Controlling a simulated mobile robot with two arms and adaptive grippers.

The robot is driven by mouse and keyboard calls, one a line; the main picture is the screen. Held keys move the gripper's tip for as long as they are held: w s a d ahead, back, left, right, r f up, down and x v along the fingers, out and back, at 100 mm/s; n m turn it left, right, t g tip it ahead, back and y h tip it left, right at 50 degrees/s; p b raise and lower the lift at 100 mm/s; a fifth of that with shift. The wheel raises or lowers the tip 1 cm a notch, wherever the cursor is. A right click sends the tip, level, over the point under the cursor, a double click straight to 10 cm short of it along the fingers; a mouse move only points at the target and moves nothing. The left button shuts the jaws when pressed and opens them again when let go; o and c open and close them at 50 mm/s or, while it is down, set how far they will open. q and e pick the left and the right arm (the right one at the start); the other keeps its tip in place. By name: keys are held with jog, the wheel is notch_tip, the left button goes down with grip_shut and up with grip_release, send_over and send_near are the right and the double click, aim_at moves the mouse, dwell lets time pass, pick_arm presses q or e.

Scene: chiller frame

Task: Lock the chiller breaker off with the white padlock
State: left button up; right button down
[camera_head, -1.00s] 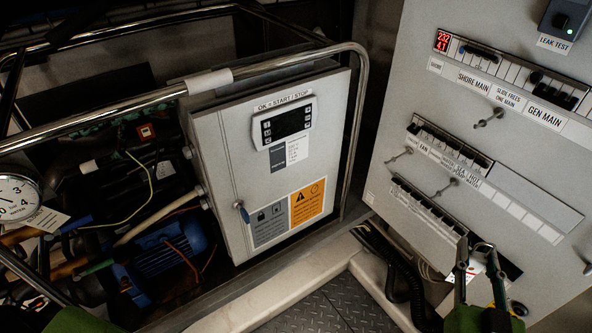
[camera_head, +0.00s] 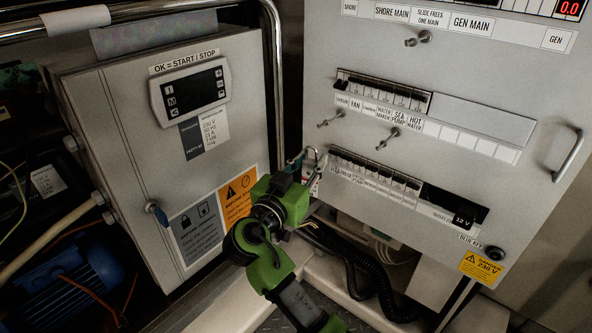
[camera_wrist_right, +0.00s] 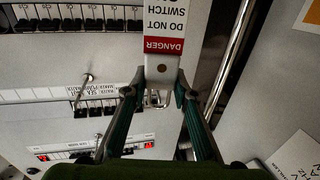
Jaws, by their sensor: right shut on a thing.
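My right gripper (camera_head: 302,165) is shut on the white padlock (camera_wrist_right: 161,70), held in front of the panel, left of its lower breaker row. In the wrist view the fingertips (camera_wrist_right: 158,94) lie on either side of the padlock, with its metal shackle (camera_wrist_right: 157,101) between them. A red and white DANGER tag (camera_wrist_right: 164,32) hangs with it. In the head view the padlock is small and partly hidden by the gripper. Breaker rows sit on the panel, one upper (camera_head: 385,92) and one lower (camera_head: 375,170). I cannot read which breaker is the chiller's. My left gripper is out of view.
Small toggles (camera_head: 388,138) and a handle (camera_head: 568,155) stick out from the panel (camera_head: 490,90). Black hoses (camera_head: 372,275) run below it.

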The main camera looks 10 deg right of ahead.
jog(key=a+r+m+g+h+b, duration=0.2)
jog(key=a+r+b, duration=0.1)
jog(key=r+b, duration=0.1)
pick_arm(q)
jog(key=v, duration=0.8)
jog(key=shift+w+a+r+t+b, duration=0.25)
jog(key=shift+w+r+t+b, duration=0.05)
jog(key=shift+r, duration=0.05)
pick_arm(e)
jog(key=w+d+f+g, duration=0.1)
jog(key=w+d, duration=0.4)
jog(key=d, duration=0.2)
jog(key=shift+m+h, duration=0.3)
jog(key=shift+h, duration=0.1)
dwell(0.7)
